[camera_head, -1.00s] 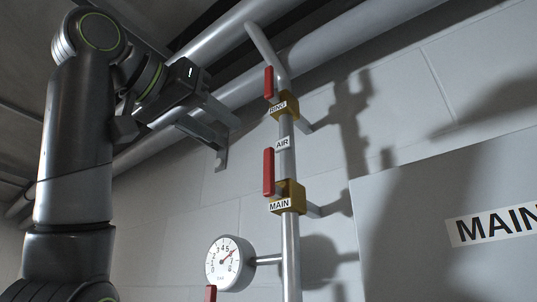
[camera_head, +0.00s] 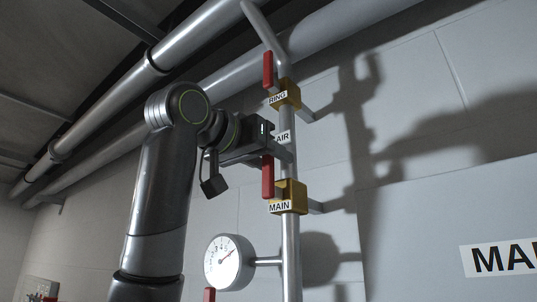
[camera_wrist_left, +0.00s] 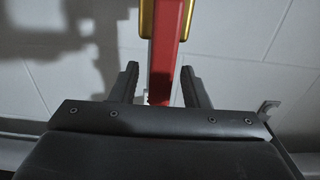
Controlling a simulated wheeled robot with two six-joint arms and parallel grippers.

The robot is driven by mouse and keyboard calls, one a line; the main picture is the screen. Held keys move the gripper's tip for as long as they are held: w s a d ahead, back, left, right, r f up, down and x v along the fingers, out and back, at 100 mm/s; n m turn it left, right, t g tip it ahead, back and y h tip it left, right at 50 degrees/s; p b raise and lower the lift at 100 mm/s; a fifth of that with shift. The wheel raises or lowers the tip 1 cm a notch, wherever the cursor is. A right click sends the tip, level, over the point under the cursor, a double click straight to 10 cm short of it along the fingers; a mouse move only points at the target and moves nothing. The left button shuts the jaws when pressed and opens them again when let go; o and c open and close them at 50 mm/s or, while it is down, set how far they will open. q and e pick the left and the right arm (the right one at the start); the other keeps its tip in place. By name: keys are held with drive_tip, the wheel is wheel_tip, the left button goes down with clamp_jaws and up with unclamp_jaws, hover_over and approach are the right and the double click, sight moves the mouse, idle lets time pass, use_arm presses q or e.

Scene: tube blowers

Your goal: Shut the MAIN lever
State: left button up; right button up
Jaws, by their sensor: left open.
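The red MAIN lever (camera_head: 268,178) stands upright, along the vertical pipe, on its yellow valve body (camera_head: 292,192) above the MAIN label. My left gripper (camera_head: 280,153) is at the lever's upper end, just below the AIR label. In the left wrist view, the red lever (camera_wrist_left: 167,62) lies between the two spread fingers of my left gripper (camera_wrist_left: 160,75), with a gap on each side. The yellow valve body (camera_wrist_left: 146,18) shows at the top there. The lever's end is partly hidden by the gripper body. My right gripper is not in view.
The red RING lever (camera_head: 268,70), also upright, is higher on the same vertical pipe (camera_head: 291,245). A round gauge (camera_head: 229,262) sits low left of the pipe. Large pipes (camera_head: 165,57) run overhead, and the wall is close behind.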

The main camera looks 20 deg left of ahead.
use_arm(q)
clamp_jaws()
drive_tip(key=shift+a, duration=0.15)
drive_tip(key=w+a+f+n+b, duration=0.2)
drive_tip(key=a+f+n+b, duration=0.3)
drive_tip(key=n+b, duration=0.7)
drive_tip(key=shift+a+f+n+b, duration=0.3)
drive_tip(key=shift+f+n, duration=0.25)
drive_tip(key=shift+n, duration=2.45)
drive_tip(key=shift+d, duration=0.1)
unclamp_jaws()
